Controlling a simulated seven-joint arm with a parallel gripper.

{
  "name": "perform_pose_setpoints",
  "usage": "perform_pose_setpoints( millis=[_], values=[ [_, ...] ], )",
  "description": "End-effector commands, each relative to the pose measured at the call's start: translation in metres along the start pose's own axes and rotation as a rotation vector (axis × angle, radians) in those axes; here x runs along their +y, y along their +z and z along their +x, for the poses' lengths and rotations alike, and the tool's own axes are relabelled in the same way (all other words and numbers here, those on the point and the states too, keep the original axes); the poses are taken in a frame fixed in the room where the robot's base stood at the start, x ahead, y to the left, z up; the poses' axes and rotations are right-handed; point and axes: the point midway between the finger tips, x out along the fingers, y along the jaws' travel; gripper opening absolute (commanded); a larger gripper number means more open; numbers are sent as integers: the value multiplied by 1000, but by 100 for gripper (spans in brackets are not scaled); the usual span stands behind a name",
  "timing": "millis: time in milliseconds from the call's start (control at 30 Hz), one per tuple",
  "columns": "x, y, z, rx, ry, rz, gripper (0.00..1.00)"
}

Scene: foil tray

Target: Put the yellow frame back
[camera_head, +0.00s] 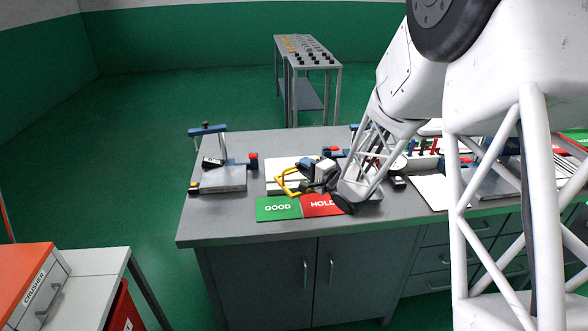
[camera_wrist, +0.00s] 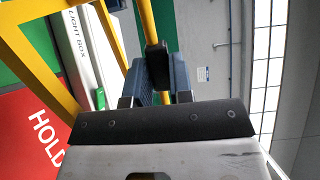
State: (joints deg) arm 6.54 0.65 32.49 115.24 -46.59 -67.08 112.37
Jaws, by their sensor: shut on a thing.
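The yellow frame (camera_head: 283,184) is an open frame of thin bars. In the head view it shows just left of my gripper (camera_head: 308,174), over the front of the white light box (camera_head: 280,164) and near the green GOOD mat (camera_head: 278,208). In the wrist view my gripper (camera_wrist: 160,76) is shut on a dark part that joins the yellow frame (camera_wrist: 33,62). Its bars spread up and left above the light box (camera_wrist: 76,32). My gripper and arm hide part of the frame in the head view. I cannot tell whether the frame touches the box.
The red HOLD mat (camera_head: 320,206) lies beside the green one, below my gripper. A grey fixture with a blue clamp (camera_head: 218,178) stands on the left of the bench (camera_head: 205,225). Other devices crowd the right side. The front left bench top is clear.

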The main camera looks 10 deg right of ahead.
Motion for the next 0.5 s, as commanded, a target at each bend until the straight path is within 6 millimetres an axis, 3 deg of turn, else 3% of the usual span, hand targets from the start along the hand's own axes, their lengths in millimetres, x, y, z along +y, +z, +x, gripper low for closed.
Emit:
perform_pose_setpoints(
  millis=[267, 500],
  values=[
    [0, -2, 2, 1, 0, 0, 0],
    [3, -14, 20, 1, 0, 0, 0]
  ],
)
